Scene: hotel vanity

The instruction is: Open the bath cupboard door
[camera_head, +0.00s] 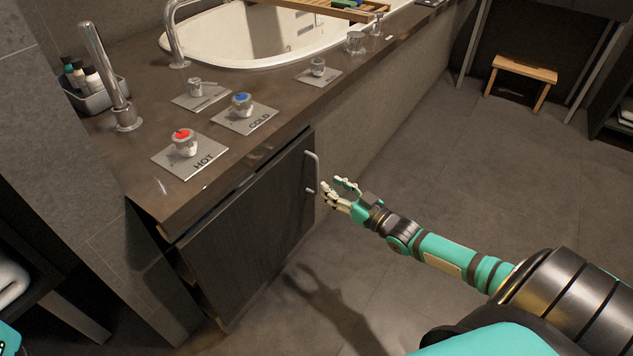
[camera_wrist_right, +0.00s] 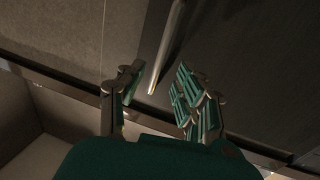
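The bath cupboard door (camera_head: 245,225) is a dark panel under the brown counter, and it looks shut or nearly so. Its metal bar handle (camera_head: 316,172) stands upright near the door's right edge. My right gripper (camera_head: 338,188) is open, just right of the handle's lower part, with its fingers pointing toward it. In the right wrist view the handle (camera_wrist_right: 169,40) runs down between the two spread finger groups, its end between them. No finger is clearly closed on it. My left gripper does not show.
The counter (camera_head: 228,140) overhangs the door and carries taps, HOT (camera_head: 184,145) and COLD (camera_head: 242,107) knobs, and a bottle tray (camera_head: 98,97). A bathtub (camera_head: 245,38) lies behind. A wooden stool (camera_head: 522,75) stands far right. The floor (camera_head: 430,165) before the door is clear.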

